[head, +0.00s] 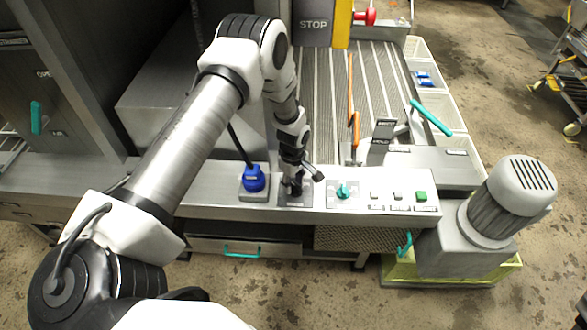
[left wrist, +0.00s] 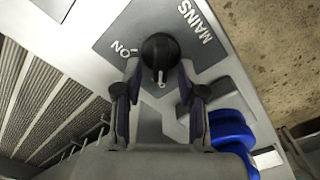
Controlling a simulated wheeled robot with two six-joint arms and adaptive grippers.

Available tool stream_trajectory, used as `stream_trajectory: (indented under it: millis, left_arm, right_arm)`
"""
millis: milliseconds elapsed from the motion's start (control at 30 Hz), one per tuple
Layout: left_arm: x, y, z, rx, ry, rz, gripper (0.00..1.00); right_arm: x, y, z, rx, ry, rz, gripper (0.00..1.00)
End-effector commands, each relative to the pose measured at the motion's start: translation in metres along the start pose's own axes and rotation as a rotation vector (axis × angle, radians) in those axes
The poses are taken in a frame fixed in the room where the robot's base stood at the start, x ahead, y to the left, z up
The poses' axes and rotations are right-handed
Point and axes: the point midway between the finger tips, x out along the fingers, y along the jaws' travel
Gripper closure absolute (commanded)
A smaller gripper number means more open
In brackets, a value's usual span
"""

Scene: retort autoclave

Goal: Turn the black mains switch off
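The black mains switch (left wrist: 160,50) is a round knob on a grey plate (left wrist: 112,42) lettered "MAINS" and "ON" in the left wrist view. A small pale mark on the knob points toward the bottom of that view. My left gripper (left wrist: 159,72) is open, with one finger on each side of the knob and narrow gaps showing. In the head view my left gripper (head: 293,187) reaches down over the plate on the control panel (head: 225,205) and largely hides the knob. My right gripper is not in view.
A blue plug (head: 254,179) sits just left of the switch, with its cable rising beside my arm. Right of it are a teal selector (head: 343,190) and a green button (head: 421,196). A motor (head: 505,195) stands at the panel's right end.

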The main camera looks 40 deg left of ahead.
Motion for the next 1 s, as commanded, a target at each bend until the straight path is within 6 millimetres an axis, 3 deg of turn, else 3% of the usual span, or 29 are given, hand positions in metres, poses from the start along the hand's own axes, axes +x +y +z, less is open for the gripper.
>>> stream_trajectory:
  millis: [267, 700, 1000]
  left_arm:
    - [-0.009, 0.0, 0.0, 0.001, 0.0, 0.0, 0.6]
    - [-0.107, 0.001, -0.001, 0.0, -0.001, 0.002, 0.6]
    - [-0.119, 0.0, -0.001, 0.0, -0.001, -0.001, 0.6]
  right_arm:
    - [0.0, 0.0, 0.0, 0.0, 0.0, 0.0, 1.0]
    - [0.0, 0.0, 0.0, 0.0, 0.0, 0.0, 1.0]
    - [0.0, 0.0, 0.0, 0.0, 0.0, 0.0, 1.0]
